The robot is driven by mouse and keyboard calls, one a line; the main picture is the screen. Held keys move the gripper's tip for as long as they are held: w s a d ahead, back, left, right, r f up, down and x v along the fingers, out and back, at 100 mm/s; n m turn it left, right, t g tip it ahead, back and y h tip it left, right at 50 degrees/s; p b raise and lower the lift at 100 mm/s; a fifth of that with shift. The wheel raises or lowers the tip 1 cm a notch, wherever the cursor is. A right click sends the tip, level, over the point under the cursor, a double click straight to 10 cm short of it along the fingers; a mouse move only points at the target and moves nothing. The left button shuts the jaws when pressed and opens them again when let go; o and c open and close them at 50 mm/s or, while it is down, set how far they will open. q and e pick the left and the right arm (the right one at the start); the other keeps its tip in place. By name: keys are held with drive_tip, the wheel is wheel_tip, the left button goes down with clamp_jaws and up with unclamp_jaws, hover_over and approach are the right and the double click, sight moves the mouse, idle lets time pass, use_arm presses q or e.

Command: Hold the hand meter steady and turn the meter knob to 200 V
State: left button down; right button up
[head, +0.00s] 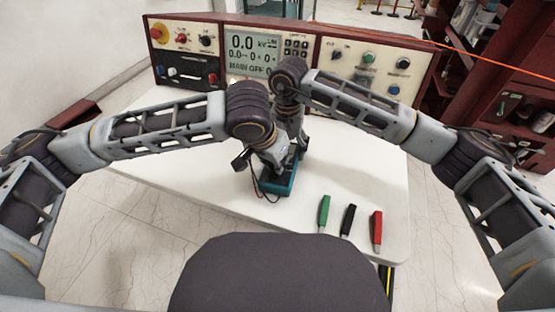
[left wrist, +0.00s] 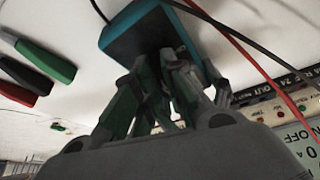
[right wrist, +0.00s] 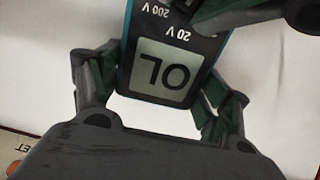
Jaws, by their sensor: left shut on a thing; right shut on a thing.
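The hand meter (head: 278,188) is a teal-edged, dark-faced box on the white table. In the right wrist view its display (right wrist: 162,78) reads OL, beside the marks 20 V and 200 V. My right gripper (right wrist: 160,82) has one finger on each side of the meter's body at the display end. My left gripper (left wrist: 170,62) is closed at the meter's dark face, where the meter knob sits. The knob is hidden between its fingers, so I cannot see its setting. In the left wrist view the meter's teal edge (left wrist: 122,32) shows.
Green (head: 324,213), black (head: 348,218) and red (head: 376,230) handles lie on the table (head: 190,180), right of the meter. Thin red and black leads run by the meter. A control panel (head: 290,58) stands along the back edge. The table's left part is clear.

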use_arm(q)
drive_tip(key=shift+w+a+f+m+g+h, duration=0.1)
drive_tip(key=shift+m+g+h, duration=0.25)
drive_tip(key=shift+m, duration=0.8)
drive_tip(key=shift+a+f+m+g+h, duration=0.1)
drive_tip(key=shift+m+g+h, duration=0.2)
drive_tip(key=shift+m, duration=0.85)
use_arm(e)
drive_tip(key=shift+s, duration=0.1)
use_arm(q)
drive_tip(key=shift+m, duration=0.3)
use_arm(e)
drive_tip(key=shift+a, duration=0.1)
use_arm(q)
drive_tip(key=c, duration=1.5)
unclamp_jaws()
drive_tip(key=shift+r, duration=0.2)
drive_tip(key=shift+a+r, duration=0.15)
drive_tip(key=shift+r, duration=0.2)
drive_tip(key=v, duration=1.1)
